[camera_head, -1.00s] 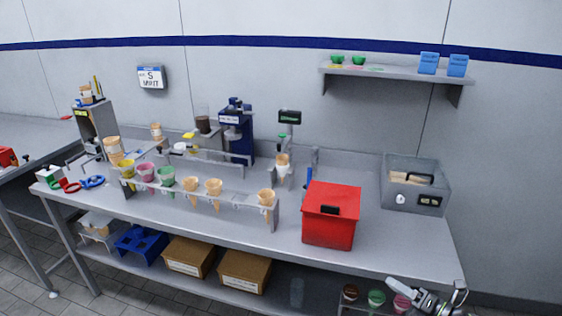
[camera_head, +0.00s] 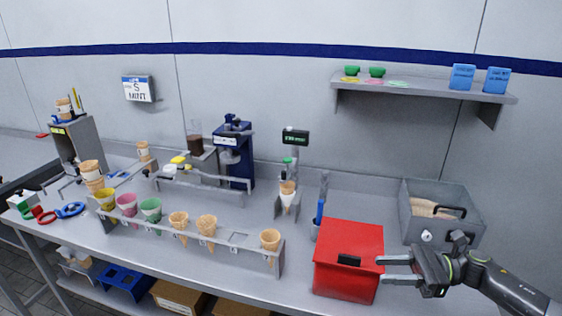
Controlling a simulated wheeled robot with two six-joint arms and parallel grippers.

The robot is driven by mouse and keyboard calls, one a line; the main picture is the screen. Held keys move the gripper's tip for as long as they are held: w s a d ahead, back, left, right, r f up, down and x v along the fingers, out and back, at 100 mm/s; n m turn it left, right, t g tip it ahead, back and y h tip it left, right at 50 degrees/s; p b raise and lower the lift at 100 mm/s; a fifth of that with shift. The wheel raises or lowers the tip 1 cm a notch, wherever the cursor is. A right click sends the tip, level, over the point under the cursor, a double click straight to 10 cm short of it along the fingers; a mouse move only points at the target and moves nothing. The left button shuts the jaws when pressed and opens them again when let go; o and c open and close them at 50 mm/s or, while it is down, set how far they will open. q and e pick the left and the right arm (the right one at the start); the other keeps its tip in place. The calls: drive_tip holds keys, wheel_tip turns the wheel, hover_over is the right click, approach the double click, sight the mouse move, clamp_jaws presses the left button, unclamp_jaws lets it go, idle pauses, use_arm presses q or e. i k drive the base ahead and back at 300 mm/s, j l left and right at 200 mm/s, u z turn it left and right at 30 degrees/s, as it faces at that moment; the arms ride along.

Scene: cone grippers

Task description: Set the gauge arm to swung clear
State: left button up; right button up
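I cannot tell for certain which part is the gauge arm. A thin grey bar (camera_head: 205,178) runs level in front of the blue machine (camera_head: 233,152). A stand holding a cone (camera_head: 287,192) is to its right, with a small dark display (camera_head: 295,136) above it. My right gripper (camera_head: 382,270) is at the lower right, its two fingers apart and pointing left with nothing between them. It is beside the right side of the red box (camera_head: 347,260), well away from the bar and the stand. My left gripper is not in view.
A rack (camera_head: 190,238) with cups and cones lines the bench's front. A grey bin (camera_head: 440,212) stands at the right, below a wall shelf (camera_head: 420,88). A blue-handled tool (camera_head: 320,208) stands behind the red box. A grey dispenser (camera_head: 78,142) is at the far left.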

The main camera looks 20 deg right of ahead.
sight(286, 176)
drive_tip(key=i+l, duration=0.15)
drive_tip(key=i, duration=0.3)
drive_tip(key=i+l, duration=0.15)
drive_tip(key=i, duration=0.25)
drive_tip(key=i+l, duration=0.2)
drive_tip(key=i, duration=0.25)
